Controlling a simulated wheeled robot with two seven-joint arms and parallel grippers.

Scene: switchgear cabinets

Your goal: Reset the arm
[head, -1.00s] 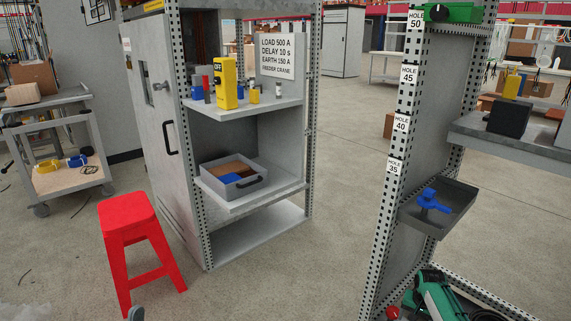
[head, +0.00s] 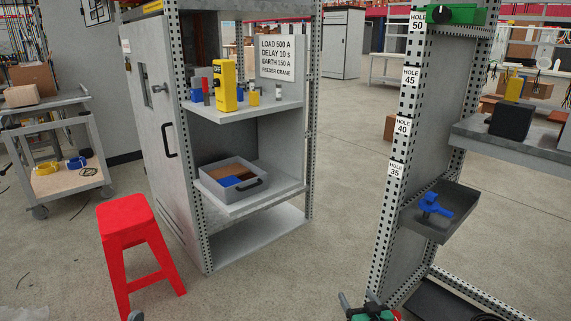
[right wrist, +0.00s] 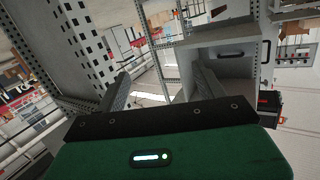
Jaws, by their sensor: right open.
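My right gripper (head: 358,304) is at the bottom edge of the head view, low in front of the right rack's foot. Its green body is mostly cut off by the frame. In the right wrist view its two dark fingers (right wrist: 163,90) stand wide apart with nothing between them. It is open and empty, in free air with the cabinet and rack beyond. My left gripper cannot be made out; a small grey tip at the bottom left of the head view is too little to identify.
A perforated rack upright (head: 393,190) with a grey tray (head: 440,228) holding a blue part (head: 432,205) stands at right. The open cabinet (head: 256,190) is at centre left, with a red stool (head: 126,222) before it. The floor between cabinet and rack is clear.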

